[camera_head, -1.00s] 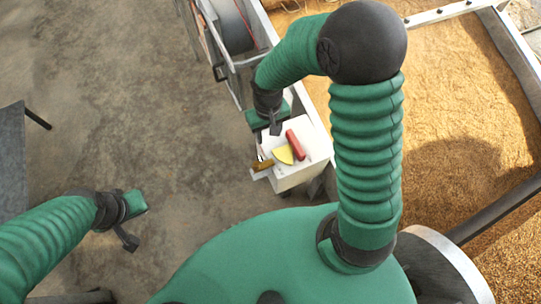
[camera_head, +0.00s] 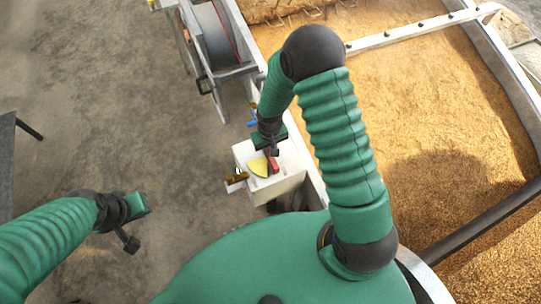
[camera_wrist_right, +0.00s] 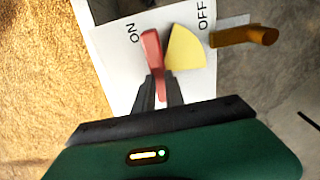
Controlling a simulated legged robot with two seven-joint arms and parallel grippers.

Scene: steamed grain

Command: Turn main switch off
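The main switch is a red handle (camera_wrist_right: 151,48) beside a yellow wedge (camera_wrist_right: 185,48) on a white box (camera_head: 285,185). In the right wrist view the handle lies on the ON side of the wedge, with OFF on the far side. My right gripper (camera_wrist_right: 159,80) reaches the near end of the handle, with a dark finger on either side of it. I cannot tell if the fingers press on it. In the head view my right gripper (camera_head: 270,150) covers part of the handle. My left gripper (camera_head: 130,240) is away to the left over bare floor; its finger gap is unclear.
A metal-framed reel (camera_head: 215,40) stands beyond the box. A grain bed (camera_head: 430,110) fills the right. The concrete floor (camera_head: 110,110) on the left is open.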

